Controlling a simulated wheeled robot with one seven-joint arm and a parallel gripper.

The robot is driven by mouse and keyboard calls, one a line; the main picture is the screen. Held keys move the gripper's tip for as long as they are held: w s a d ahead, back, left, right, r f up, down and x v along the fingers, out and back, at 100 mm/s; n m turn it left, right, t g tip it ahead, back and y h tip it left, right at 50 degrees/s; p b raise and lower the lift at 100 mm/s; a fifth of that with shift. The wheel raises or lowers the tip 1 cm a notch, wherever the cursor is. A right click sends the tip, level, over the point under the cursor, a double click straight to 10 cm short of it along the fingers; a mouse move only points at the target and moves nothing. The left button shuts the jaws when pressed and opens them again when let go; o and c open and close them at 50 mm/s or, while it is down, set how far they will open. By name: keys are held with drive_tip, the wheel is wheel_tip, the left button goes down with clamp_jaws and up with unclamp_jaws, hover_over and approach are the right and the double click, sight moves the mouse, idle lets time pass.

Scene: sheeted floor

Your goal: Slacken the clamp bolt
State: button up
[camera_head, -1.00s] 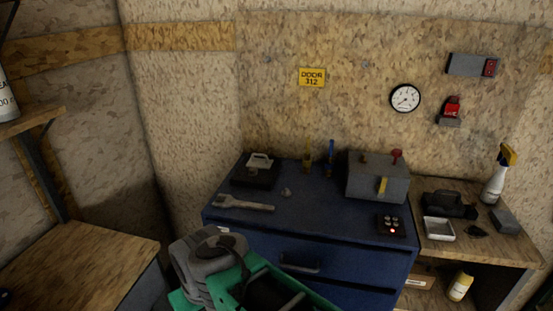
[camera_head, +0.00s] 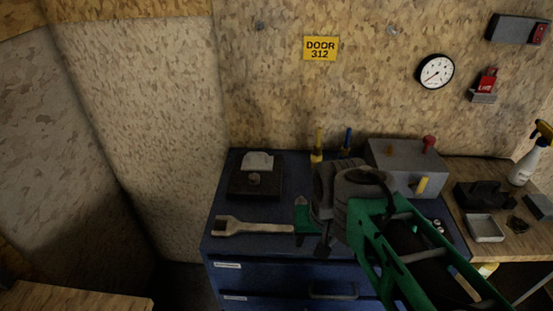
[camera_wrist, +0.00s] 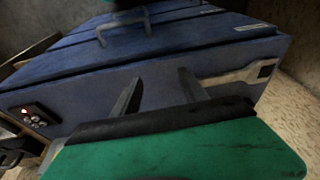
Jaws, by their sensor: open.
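A dark block (camera_head: 241,188) with a pale plate on top stands at the back left of the blue cabinet top; it looks like the clamp. A small greyish bolt head (camera_head: 254,179) shows on its front. A pale open-ended wrench (camera_head: 252,227) lies in front of the block, near the cabinet's front edge. It also shows in the wrist view (camera_wrist: 240,75), to the right of the fingers. My gripper (camera_wrist: 160,92) is open, its two fingers apart and nothing between them. In the head view it is over the cabinet, just right of the wrench's handle end. The clamp is not visible in the wrist view.
A grey box (camera_head: 405,164) with a red knob and a yellow lever stands at the cabinet's back right. Yellow and blue upright tools (camera_head: 317,147) stand at the back. A button panel (camera_wrist: 35,115) sits on the cabinet. A wooden bench (camera_head: 470,180) adjoins on the right.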

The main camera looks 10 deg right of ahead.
drive_tip(key=w+a+r+m+g+p, duration=0.1)
drive_tip(key=w+a+r+m+p, duration=0.1)
drive_tip(key=w+r+m, duration=0.3)
drive_tip(key=w+a+r+m+p, duration=0.1)
drive_tip(key=w+a+r+m, duration=0.15)
drive_tip(key=w+m, duration=0.4)
drive_tip(key=m+g+p, duration=0.2)
drive_tip(key=m+p, duration=0.1)
drive_tip(key=m, duration=0.9)
hover_over(253, 175)
drive_tip(key=shift+s+f, duration=0.15)
drive_tip(key=shift+f, duration=0.15)
drive_tip(key=shift+a+f+m, duration=0.1)
drive_tip(key=shift+f+m, duration=0.15)
drive_tip(key=shift+m, duration=0.2)
wheel_tip(253, 175, down, 8)
drive_tip(key=shift+r+p, duration=0.25)
drive_tip(key=shift+p, duration=0.5)
clamp_jaws()
